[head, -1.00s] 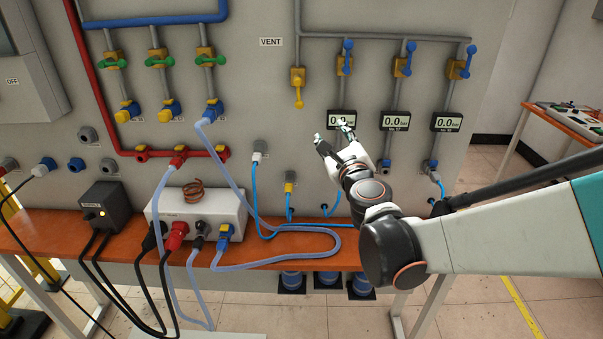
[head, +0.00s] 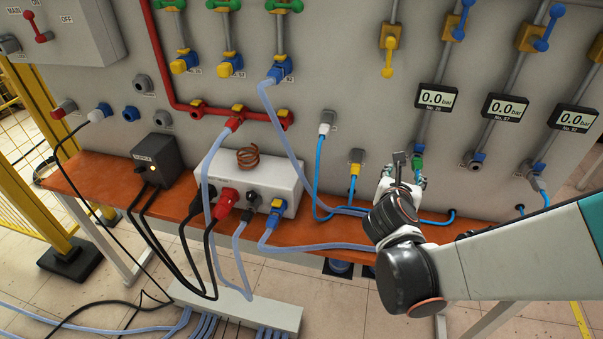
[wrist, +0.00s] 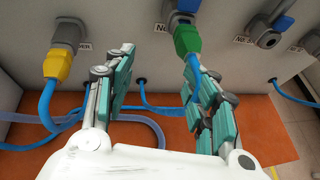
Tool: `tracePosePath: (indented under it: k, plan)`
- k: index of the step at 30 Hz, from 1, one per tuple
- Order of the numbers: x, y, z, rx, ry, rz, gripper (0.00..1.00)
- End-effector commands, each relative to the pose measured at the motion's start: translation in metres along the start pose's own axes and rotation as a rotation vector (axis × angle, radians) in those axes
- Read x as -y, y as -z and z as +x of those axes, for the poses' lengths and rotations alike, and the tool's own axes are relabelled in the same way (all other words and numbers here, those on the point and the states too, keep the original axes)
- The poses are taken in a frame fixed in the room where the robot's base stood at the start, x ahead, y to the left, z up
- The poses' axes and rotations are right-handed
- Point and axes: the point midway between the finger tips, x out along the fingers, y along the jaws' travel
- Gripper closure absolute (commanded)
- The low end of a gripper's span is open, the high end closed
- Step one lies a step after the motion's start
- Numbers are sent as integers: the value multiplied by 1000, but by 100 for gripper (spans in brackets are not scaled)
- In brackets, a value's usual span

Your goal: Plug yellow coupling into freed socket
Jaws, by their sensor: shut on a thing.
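The yellow coupling (head: 355,169) with a blue hose sits in a grey wall socket; it also shows in the wrist view (wrist: 57,66), left of my left finger. A green coupling (wrist: 187,41) with a blue hose sits in the socket below the left gauge. My gripper (wrist: 160,75) is at this green coupling, also in the head view (head: 408,162). Its fingers stand apart; the right finger overlaps the hose just below the green coupling. I cannot tell whether it touches, and I see nothing clearly clamped.
Below the middle gauge (head: 505,107) is a socket (head: 474,160) without a hose. A hose hangs from the socket below the right gauge (head: 573,118). The orange bench (wrist: 235,120) runs below the wall. A white box (head: 250,180) with several cables stands left.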

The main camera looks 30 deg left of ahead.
Motion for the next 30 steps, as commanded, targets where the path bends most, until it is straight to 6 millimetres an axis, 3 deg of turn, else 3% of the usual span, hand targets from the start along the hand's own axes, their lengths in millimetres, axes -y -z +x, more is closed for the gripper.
tracePosePath:
  k: [1,11,24,30]
  plan:
    - [-106,20,-63,3,-190,-82,58]
    - [-110,18,-51,8,-193,-84,58]
    - [-118,20,6,7,-187,-83,58]
    - [-120,19,23,6,-186,-82,58]
